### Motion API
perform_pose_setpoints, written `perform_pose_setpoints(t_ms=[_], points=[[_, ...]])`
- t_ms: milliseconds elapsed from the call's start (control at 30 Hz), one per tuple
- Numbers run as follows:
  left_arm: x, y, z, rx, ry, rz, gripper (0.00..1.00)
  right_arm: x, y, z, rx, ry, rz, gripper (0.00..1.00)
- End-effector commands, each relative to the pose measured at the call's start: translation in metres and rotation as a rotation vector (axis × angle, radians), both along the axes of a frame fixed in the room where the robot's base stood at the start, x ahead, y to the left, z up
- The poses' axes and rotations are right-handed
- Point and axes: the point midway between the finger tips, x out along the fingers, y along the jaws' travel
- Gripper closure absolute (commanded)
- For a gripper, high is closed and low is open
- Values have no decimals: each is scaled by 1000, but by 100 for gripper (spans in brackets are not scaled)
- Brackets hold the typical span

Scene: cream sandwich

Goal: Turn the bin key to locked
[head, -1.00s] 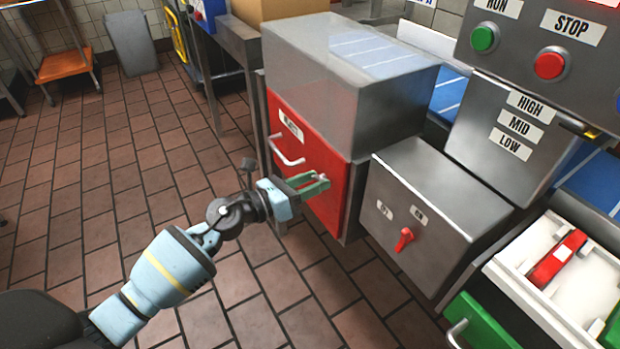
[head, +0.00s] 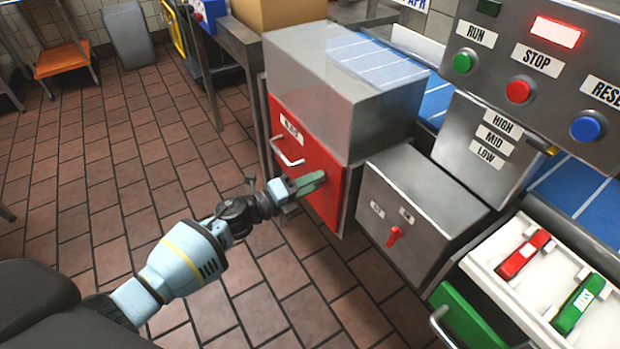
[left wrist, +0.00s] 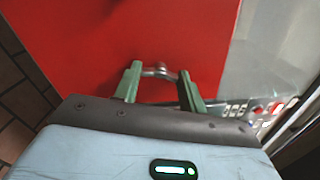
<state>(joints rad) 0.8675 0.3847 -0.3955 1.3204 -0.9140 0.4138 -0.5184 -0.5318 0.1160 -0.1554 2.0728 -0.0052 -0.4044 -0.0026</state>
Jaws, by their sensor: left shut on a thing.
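The red front of the reject bin (head: 325,204) stands left of centre in the head view, with a silver pull handle (head: 288,157) and a white label on it. My left gripper (head: 312,182) is at this front, right of the handle. In the left wrist view, a small silver metal piece, seemingly the bin key (left wrist: 160,71), sits between the green fingertips of my left gripper (left wrist: 158,77) against the red front. The gripper is shut on it. The fingers hide the key in the head view, and its lock setting cannot be read. My right gripper is not in view.
A grey box with a red switch (head: 395,236) stands right of the bin. Further right are a control panel (head: 545,75), a white tray (head: 480,268) holding red and green items, and a green drawer (head: 470,322).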

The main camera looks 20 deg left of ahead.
Motion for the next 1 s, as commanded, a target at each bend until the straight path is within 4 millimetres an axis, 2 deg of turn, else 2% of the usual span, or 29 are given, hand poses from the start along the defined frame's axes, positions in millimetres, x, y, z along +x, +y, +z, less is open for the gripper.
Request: perform_pose_setpoints(t_ms=[100, 400, 1000], points=[[1, 1, 3, -72, 54, 2, 82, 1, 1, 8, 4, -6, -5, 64], [1, 1, 2, -204, 157, 2, 82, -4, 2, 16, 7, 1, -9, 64], [1, 1, 1, -258, 199, 3, 82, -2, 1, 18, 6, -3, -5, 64]])
